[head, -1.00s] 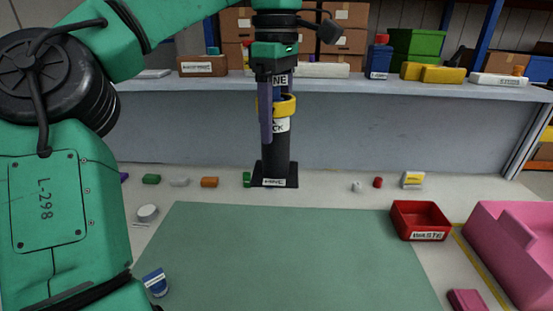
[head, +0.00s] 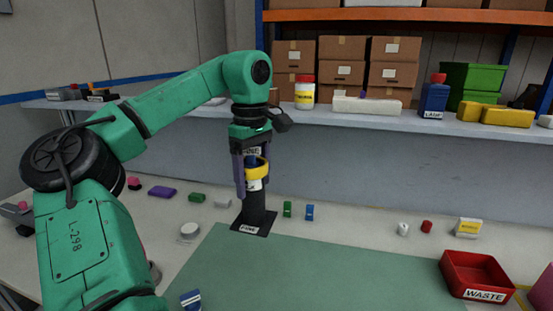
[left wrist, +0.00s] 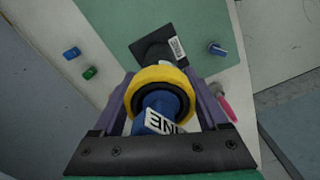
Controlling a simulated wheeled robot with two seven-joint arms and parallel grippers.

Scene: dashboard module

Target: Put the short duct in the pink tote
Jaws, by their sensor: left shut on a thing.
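My left gripper (head: 254,176) is over an upright black stand (head: 256,208) whose base is labelled FINE. It is shut on a blue, white-labelled tool (head: 253,160), which sits in or just above the stand's yellow collar (head: 259,171); I cannot tell which. In the left wrist view, the purple fingers flank the yellow collar (left wrist: 157,74) and the blue tool (left wrist: 160,103). The pink tote (head: 544,290) shows only as a sliver at the right edge. I cannot pick out a short duct for sure. My right gripper is not in view.
A red WASTE bin (head: 474,255) stands on the right. Small parts line the bench behind the green mat (head: 330,275), whose middle is clear. A blue cap (head: 190,299) is at the mat's near left. A shelf (head: 335,112) with boxes and bottles runs behind.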

